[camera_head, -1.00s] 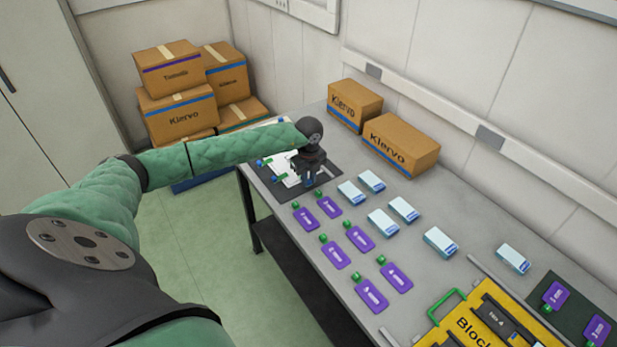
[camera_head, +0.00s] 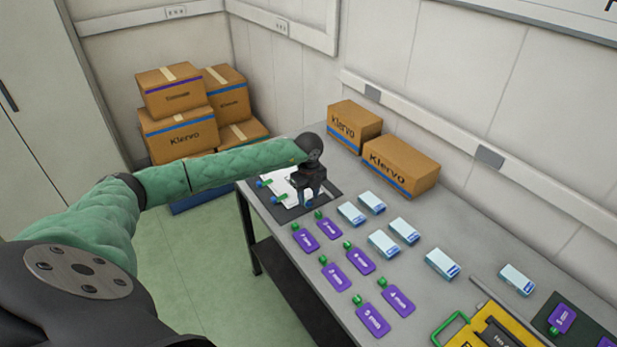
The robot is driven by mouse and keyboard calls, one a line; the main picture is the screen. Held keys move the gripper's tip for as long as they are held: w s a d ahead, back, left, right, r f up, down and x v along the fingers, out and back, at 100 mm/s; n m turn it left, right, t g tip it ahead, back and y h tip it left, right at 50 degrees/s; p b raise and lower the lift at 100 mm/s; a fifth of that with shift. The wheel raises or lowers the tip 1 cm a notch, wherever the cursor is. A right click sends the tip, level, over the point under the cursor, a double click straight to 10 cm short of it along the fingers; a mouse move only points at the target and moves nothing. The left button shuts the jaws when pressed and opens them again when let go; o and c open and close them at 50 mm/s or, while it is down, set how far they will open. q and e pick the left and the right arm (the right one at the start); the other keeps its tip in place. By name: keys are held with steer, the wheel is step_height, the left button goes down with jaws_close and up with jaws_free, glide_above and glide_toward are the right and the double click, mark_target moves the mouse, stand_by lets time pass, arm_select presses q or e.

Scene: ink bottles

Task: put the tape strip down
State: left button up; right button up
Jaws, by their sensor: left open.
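My left gripper (camera_head: 308,201) is at the far left end of the table, low over the dark mat (camera_head: 329,200). It is open, with its fingers pointing down. A small bluish patch shows at the fingertips; I cannot tell whether it is part of the fingers. A white sheet (camera_head: 274,186) lies on the mat, with small blue and green pieces along its left side. I cannot make out the tape strip for certain; the gripper and forearm hide part of the mat and sheet. My right gripper is out of view.
Several purple tags (camera_head: 337,275) and pale blue-white boxes (camera_head: 384,244) lie on the grey table (camera_head: 445,212) right of the mat. Two Klervo cartons (camera_head: 400,166) stand along the wall. A yellow case (camera_head: 490,331) and another dark mat are at lower right.

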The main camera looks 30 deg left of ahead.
mark_target(308, 202)
arm_select(q)
step_height(308, 202, up, 10)
steer(key=b, duration=0.3)
steer(key=shift+r, duration=0.15)
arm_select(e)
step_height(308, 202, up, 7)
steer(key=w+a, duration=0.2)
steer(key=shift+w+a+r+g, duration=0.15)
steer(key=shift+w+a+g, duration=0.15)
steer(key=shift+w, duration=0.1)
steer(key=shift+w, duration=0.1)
